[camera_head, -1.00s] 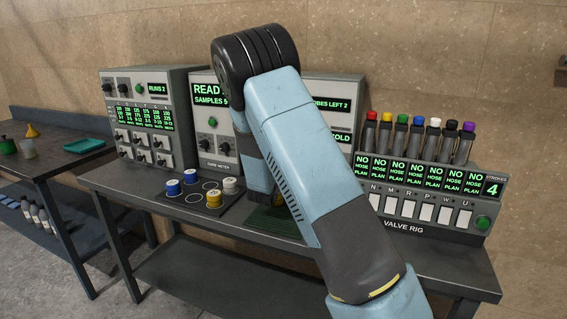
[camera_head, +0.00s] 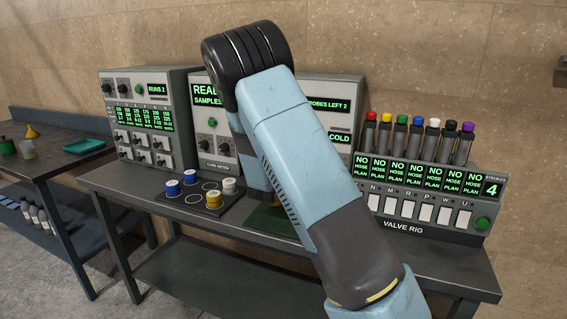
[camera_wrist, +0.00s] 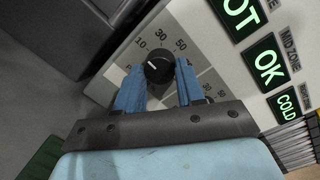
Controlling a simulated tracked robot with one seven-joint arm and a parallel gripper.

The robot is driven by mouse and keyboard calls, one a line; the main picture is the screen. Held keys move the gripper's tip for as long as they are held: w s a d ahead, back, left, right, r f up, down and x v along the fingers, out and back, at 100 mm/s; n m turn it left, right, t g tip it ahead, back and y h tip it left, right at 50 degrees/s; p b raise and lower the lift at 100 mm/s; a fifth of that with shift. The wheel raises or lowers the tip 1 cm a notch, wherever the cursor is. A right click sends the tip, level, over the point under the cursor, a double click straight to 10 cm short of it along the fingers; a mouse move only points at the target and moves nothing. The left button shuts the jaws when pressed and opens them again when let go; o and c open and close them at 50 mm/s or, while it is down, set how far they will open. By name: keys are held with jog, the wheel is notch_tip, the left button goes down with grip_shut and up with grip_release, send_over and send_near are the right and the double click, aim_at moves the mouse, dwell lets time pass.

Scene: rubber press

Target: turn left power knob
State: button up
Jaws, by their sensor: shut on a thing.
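A round black knob (camera_wrist: 159,69) sits on a pale panel in the wrist view, with a dial of numbers such as 10, 30 and 50 around it. Its short white pointer mark lies toward the 10 side. My gripper (camera_wrist: 159,82) has one blue finger on each side of the knob and is shut on it. In the head view my gripper and this knob are hidden behind my own arm. I cannot tell from the wrist view whether this is the left power knob.
Next to the knob, a display (camera_wrist: 267,65) reads OK, with COLD on a smaller one. Blue, white and yellow spools (camera_head: 213,199) stand on a dark mat at the bench front. The valve rig (camera_head: 403,227) with capped bottles stands right; a control box (camera_head: 128,165) stands left.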

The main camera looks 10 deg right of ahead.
jog(key=shift+w+a, duration=0.1)
jog(key=shift+a, duration=0.1)
jog(key=o, duration=0.8)
jog(key=shift+o, duration=1.2)
jog(key=shift+d, duration=0.1)
jog(key=v, duration=1.3)
jog(key=shift+s+a, duration=0.2)
jog(key=shift+s, duration=0.1)
jog(key=shift+f, duration=0.1)
